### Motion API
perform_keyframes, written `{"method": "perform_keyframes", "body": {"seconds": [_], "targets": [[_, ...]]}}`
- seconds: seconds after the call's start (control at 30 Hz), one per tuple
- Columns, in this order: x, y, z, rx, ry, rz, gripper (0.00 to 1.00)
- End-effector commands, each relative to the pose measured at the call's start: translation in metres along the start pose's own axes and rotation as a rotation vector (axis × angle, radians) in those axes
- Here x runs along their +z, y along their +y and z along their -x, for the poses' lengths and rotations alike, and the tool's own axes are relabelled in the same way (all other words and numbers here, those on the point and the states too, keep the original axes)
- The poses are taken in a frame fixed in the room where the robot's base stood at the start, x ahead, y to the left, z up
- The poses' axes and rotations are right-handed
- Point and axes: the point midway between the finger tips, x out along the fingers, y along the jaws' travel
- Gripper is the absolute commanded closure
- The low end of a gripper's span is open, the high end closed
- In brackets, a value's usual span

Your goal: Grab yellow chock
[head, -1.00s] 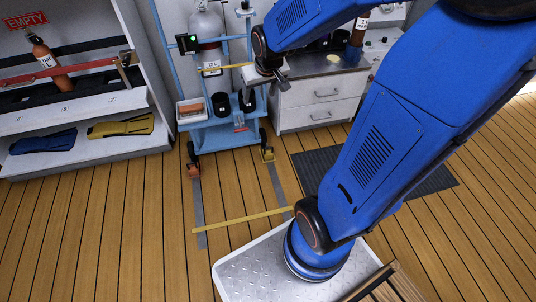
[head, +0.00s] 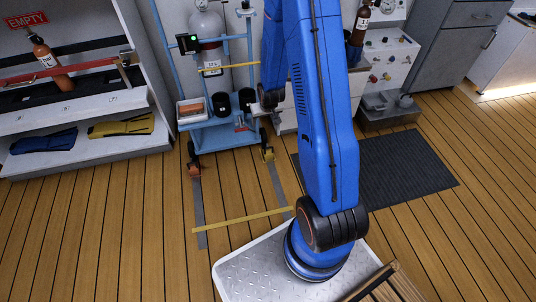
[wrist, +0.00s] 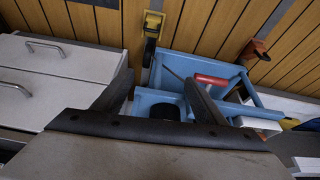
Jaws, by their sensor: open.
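The yellow chock (head: 268,154) sits on the wooden floor at the blue cart's right front wheel in the head view. In the wrist view the yellow chock (wrist: 153,22) is at the top, beyond the fingertips, with a dark wheel beside it. My gripper (wrist: 156,78) is open, its two dark fingers apart with nothing held between them. It is over the cart's tray side, apart from the chock. An orange chock (head: 194,169) sits at the left wheel and shows in the wrist view (wrist: 258,46).
The blue cart (head: 222,137) carries a cylinder, black cups and a white bin. A red-handled tool (wrist: 211,80) lies on it. White drawers (wrist: 60,70) stand close by the gripper. A yellow floor strip (head: 240,220) and open planks lie in front.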

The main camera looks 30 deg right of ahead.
Motion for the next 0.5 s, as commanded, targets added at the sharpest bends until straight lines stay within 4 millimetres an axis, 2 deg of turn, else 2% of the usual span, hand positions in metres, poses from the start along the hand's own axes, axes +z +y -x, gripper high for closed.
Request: {"method": "perform_keyframes", "body": {"seconds": [0.03, 0.3, 0.5], "targets": [[0.007, 0.004, -0.018, 0.002, -0.007, -0.006, 0.35], [0.041, 0.022, -0.098, 0.012, -0.009, -0.035, 0.35], [0.064, 0.032, -0.140, 0.018, -0.007, -0.051, 0.35]]}}
